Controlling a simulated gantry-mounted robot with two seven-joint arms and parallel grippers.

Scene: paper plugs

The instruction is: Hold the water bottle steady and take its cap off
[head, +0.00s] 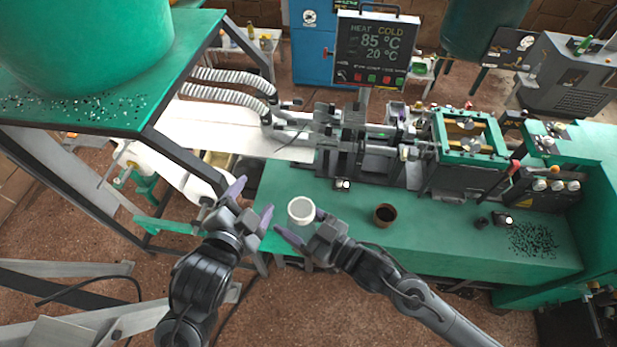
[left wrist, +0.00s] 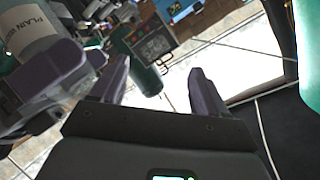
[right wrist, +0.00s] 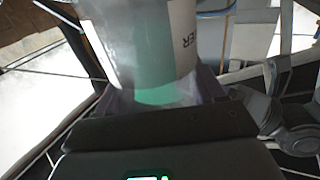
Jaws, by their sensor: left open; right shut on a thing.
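The water bottle (head: 301,210) is seen from above in the head view as a white round top; I cannot tell the cap from the rest there. My right gripper (head: 302,225) is shut around the bottle. In the right wrist view, the clear bottle (right wrist: 150,45) with a pale label and greenish lower part stands between the fingers. My left gripper (head: 252,200) is open and empty, to the left of the bottle and apart from it. In the left wrist view, the labelled bottle (left wrist: 35,38) is at the upper left, outside the open fingers (left wrist: 160,85).
The green bench (head: 440,250) lies below and right of the bottle. A brown-filled pot (head: 385,215) stands on it, with black pellets (head: 533,240) farther right. A machine (head: 365,155) runs along the back. A green table (head: 110,115) edge overhangs at upper left.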

